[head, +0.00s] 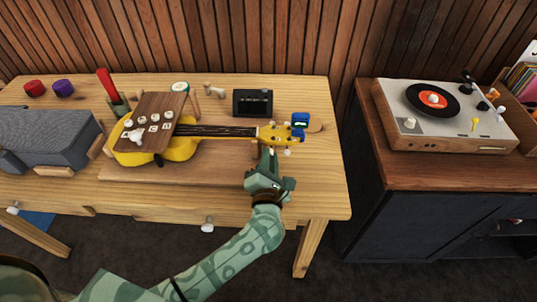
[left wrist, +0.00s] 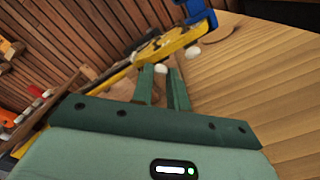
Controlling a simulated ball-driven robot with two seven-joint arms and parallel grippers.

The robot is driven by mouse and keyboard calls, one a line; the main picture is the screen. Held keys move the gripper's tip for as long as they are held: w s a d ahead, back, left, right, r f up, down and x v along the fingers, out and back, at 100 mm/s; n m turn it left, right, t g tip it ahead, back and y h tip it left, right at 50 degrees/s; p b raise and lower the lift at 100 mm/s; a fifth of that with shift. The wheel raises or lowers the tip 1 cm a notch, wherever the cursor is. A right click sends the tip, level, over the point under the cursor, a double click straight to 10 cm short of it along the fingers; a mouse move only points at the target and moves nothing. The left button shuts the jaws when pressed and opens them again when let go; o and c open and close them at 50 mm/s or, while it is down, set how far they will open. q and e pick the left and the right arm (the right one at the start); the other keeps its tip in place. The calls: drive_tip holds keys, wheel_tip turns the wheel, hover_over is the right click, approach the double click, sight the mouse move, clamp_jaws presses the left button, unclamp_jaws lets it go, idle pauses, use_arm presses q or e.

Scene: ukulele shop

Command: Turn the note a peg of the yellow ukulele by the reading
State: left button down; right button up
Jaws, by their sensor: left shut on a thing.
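The yellow ukulele (head: 185,150) lies on the table with its neck pointing right. My left gripper (head: 268,158) is at the near side of the headstock, shut on a white peg (left wrist: 161,69). In the left wrist view its two green fingers (left wrist: 163,85) stand on either side of that peg. Another white peg (left wrist: 193,51) sticks out beside it, apart from the fingers. My right gripper is not in view.
A dark box (head: 253,102) stands behind the neck. A grey case (head: 50,135) is at left. A record player (head: 440,118) stands on a separate cabinet. The table's front right is clear.

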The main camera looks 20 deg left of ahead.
use_arm(q)
drive_tip(key=shift+r+m+p, duration=0.15)
drive_tip(key=shift+m+p, duration=0.8)
drive_tip(key=shift+m, duration=0.25)
drive_tip(key=shift+s+m+p, duration=0.1)
drive_tip(key=shift+m+p, duration=0.65)
drive_tip(key=shift+m, duration=0.35)
drive_tip(key=c, duration=1.6)
unclamp_jaws()
drive_tip(key=shift+c, duration=0.2)
drive_tip(key=p+v, duration=0.1)
drive_tip(key=v, duration=1.5)
drive_tip(key=shift+s, duration=0.1)
